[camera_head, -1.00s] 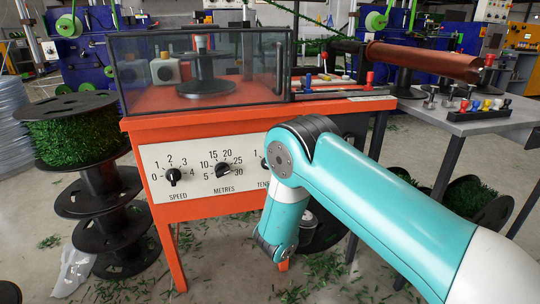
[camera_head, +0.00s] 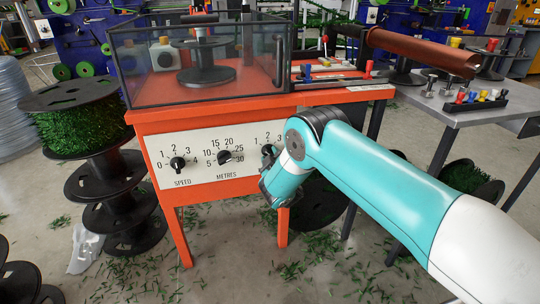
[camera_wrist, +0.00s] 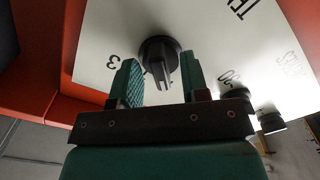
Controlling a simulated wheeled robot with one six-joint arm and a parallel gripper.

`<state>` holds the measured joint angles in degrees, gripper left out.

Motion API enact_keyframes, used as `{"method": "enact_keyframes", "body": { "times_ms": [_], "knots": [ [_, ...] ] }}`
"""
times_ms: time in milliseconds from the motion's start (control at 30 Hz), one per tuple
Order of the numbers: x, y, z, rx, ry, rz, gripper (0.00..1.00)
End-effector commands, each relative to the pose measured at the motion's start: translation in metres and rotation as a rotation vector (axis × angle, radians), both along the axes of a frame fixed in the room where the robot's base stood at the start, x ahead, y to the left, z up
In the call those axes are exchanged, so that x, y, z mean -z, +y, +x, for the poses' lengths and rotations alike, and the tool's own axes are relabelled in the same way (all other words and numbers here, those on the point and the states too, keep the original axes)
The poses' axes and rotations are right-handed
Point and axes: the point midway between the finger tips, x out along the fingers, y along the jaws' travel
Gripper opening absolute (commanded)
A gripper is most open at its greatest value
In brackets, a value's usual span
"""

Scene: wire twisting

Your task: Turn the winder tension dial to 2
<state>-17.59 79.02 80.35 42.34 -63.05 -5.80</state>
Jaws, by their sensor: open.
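The tension dial (camera_head: 268,151) is a black knob at the right end of the white panel, with 1, 2 and 3 above it; my arm hides part of it. In the wrist view the knob (camera_wrist: 158,55) lies ahead between the fingertips of my gripper (camera_wrist: 160,65). The green fingers are open, one on each side, with gaps visible. I cannot tell which number its pointer faces. A "3" shows left of the knob in the wrist view. My gripper is mostly hidden by my arm in the head view.
The speed dial (camera_head: 178,163) and metres dial (camera_head: 225,157) sit on the same panel, left of the tension dial. The orange winder table (camera_head: 150,125) carries a clear guard box. A grey bench (camera_head: 455,115) with tools stands right. Wire spools (camera_head: 75,125) stand left.

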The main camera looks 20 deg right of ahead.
Motion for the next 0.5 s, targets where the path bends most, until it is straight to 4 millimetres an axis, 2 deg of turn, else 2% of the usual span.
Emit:
{"method": "enact_keyframes", "body": {
  "times_ms": [200, 467, 500],
  "knots": [
    [-0.0004, 0.0006, 0.0119, -0.003, 0.000, -0.001, 0.41],
    [-0.0006, 0.0007, 0.0127, -0.004, 0.001, -0.003, 0.41],
    [-0.0006, 0.0007, 0.0127, -0.004, 0.001, -0.003, 0.37]
  ]
}}
